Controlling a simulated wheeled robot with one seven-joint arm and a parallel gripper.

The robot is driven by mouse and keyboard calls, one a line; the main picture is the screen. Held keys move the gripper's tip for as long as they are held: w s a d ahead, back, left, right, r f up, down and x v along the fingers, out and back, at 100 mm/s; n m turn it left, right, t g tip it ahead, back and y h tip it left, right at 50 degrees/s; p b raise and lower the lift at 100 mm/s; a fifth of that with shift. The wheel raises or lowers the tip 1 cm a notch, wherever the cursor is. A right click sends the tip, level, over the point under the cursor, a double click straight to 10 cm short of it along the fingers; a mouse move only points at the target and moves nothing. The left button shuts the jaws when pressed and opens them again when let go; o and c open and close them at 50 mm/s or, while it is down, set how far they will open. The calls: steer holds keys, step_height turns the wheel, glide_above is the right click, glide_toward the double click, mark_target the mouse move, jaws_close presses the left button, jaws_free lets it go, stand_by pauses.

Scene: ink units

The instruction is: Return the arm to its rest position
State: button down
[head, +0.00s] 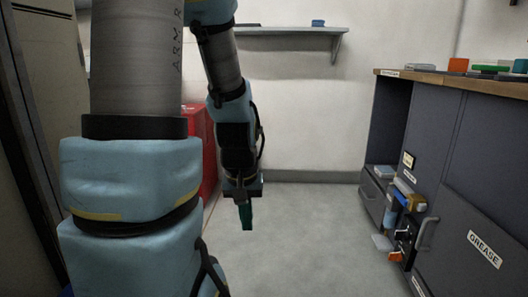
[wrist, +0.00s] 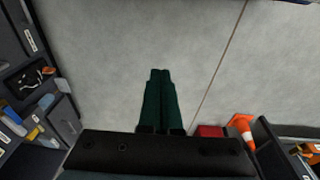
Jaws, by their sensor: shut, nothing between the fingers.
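My gripper (head: 247,217) hangs from my blue and grey arm and points down over bare floor in the head view. In the wrist view its two green fingers (wrist: 160,74) lie together, shut, with nothing between them. The gripper touches nothing that I can see. My arm covers much of the left half of the head view.
A dark cabinet (head: 454,150) with a wooden top and a GREASE label stands at the right, with small items near its open lower part. A red cabinet (head: 208,150) is behind my arm. A wall shelf (head: 285,31) is at the back. An orange cone (wrist: 241,127) shows lower right. The middle floor is clear.

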step_height(320, 180, up, 41)
steer(key=s+a+p, duration=0.1)
steer(key=a+p, duration=0.1)
steer(key=p, duration=3.6)
steer(key=shift+s+a+f+m, duration=0.2)
steer(key=shift+s+a+m, duration=0.1)
steer(key=shift+a+m, duration=0.1)
